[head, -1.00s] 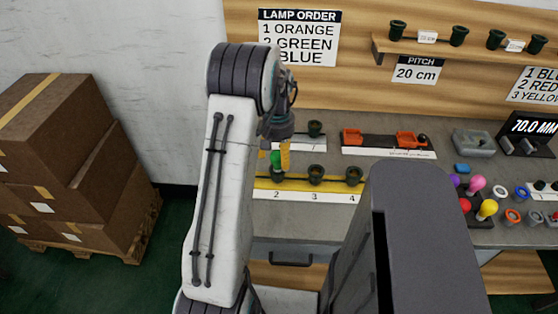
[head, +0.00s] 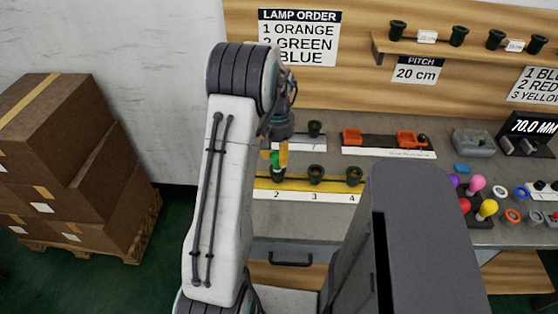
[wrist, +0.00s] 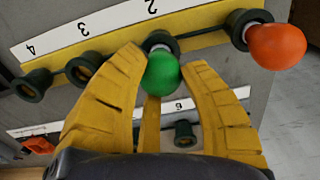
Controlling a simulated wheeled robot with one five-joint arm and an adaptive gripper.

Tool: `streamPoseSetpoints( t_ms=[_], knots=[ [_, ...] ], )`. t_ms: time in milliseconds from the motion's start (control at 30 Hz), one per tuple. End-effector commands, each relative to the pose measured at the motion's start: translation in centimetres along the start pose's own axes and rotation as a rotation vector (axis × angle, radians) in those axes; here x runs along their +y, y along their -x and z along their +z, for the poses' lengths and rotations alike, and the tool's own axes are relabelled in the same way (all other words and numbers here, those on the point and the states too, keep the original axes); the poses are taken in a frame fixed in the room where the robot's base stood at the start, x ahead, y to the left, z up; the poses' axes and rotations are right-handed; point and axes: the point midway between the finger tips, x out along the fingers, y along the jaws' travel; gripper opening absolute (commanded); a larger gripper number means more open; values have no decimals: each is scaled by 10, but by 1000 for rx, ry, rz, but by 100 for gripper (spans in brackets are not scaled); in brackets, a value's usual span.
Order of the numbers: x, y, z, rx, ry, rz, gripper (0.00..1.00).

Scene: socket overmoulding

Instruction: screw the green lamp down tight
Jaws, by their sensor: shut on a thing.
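The green lamp (wrist: 162,74) stands in the dark green socket (wrist: 156,39) at mark 2 on the yellow strip. A little of its pale base shows between bulb and socket rim in the wrist view. My gripper (wrist: 160,68) has its yellow fingers closed around the lamp. In the head view my gripper (head: 276,154) is above socket 2, and the green lamp (head: 277,159) shows partly between the fingers. How deep the lamp sits is hard to tell. An orange lamp (wrist: 277,47) sits in the neighbouring socket in the wrist view; my arm hides it in the head view.
Sockets 3 (head: 315,174) and 4 (head: 354,175) are empty, to the right in the head view. Another socket (head: 315,129) stands behind. Orange holders (head: 405,138) and loose coloured lamps (head: 487,209) lie further right. A lamp order sign (head: 299,38) hangs on the back wall.

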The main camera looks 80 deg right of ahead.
Motion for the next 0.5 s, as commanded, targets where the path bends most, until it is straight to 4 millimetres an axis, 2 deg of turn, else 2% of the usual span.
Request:
streamPoseSetpoints(
  t_ms=[67, 167, 500],
  knots=[
    [0, 0, 0, 0, -3, 0, 15],
    [0, 0, 0, 0, -42, 0, 15],
    [0, -1, 0, -1, -343, 0, 14]
  ],
)
